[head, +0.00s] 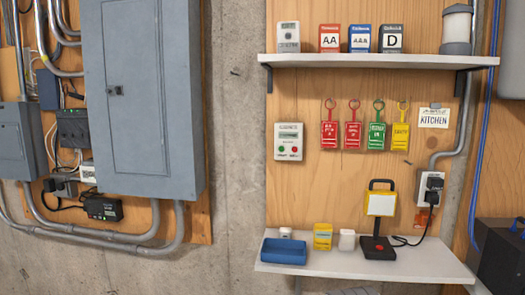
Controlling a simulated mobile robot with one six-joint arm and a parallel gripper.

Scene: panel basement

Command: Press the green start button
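A small white control box (289,130) is mounted on the plywood panel, below the upper shelf and left of the hanging tags. It has a small display near its top. A green button (281,149) and a red button (295,149) sit side by side on its lower half. The lettering is too small to read. Nothing covers the box or its buttons. My gripper is not in the head view.
The upper shelf (380,61) holds battery boxes and a meter. Red, green and yellow tags hang below it. The lower shelf (420,263) holds a blue tray (284,252), small containers and a work lamp (380,205). A grey electrical panel (140,100) is at left.

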